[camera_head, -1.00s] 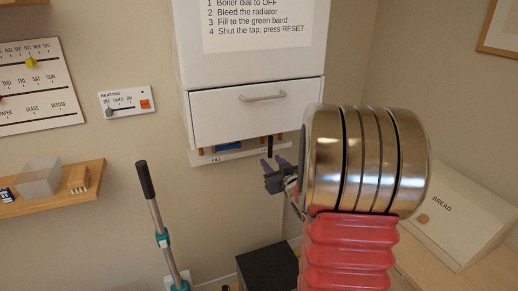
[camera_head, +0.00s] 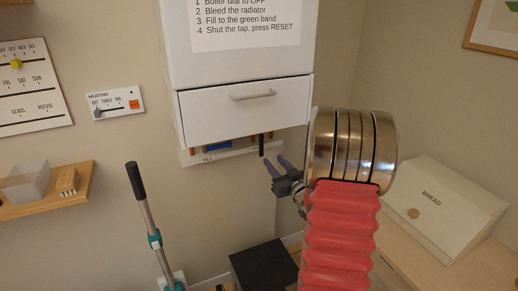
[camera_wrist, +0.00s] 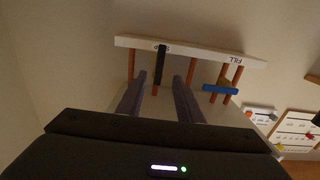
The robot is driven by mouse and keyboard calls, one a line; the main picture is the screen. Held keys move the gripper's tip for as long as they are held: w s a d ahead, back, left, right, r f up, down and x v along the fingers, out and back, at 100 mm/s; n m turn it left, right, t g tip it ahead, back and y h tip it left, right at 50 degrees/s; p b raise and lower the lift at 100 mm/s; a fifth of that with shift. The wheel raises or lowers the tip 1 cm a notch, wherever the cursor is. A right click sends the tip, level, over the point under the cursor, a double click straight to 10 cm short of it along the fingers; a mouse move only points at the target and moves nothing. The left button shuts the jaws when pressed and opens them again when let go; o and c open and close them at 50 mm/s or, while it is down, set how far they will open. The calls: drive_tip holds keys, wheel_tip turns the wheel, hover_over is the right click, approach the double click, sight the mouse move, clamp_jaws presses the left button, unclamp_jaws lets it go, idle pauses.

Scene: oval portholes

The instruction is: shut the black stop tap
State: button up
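The black stop tap (camera_head: 262,145) is a dark lever under the white boiler, at the right end of the pipe rail. In the wrist view, the black tap (camera_wrist: 161,63) lies by the label STOP, its long side along the pipes. My gripper (camera_head: 275,162) is open and empty, just below and to the right of the tap in the head view. In the wrist view, my gripper (camera_wrist: 160,76) has its two fingers apart, one on each side of the tap in the picture. No contact shows, and I cannot tell the exact gap in depth.
A blue tap (camera_head: 217,146) sits by the FILL label, left of the black one; it also shows in the wrist view (camera_wrist: 219,89). The boiler drawer (camera_head: 244,108) is above. A black-handled pole (camera_head: 136,180) stands to the left. A black box (camera_head: 265,266) is below.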

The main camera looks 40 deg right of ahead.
sight(262, 148)
drive_tip(key=x, duration=1.2)
drive_tip(key=shift+w+d, duration=0.1)
drive_tip(key=shift+w, duration=0.15)
drive_tip(key=shift+c, duration=0.2)
drive_tip(key=shift+f, duration=0.1)
clamp_jaws()
drive_tip(key=shift+a, duration=0.2)
drive_tip(key=shift+s+d, duration=0.1)
drive_tip(key=shift+d, duration=0.1)
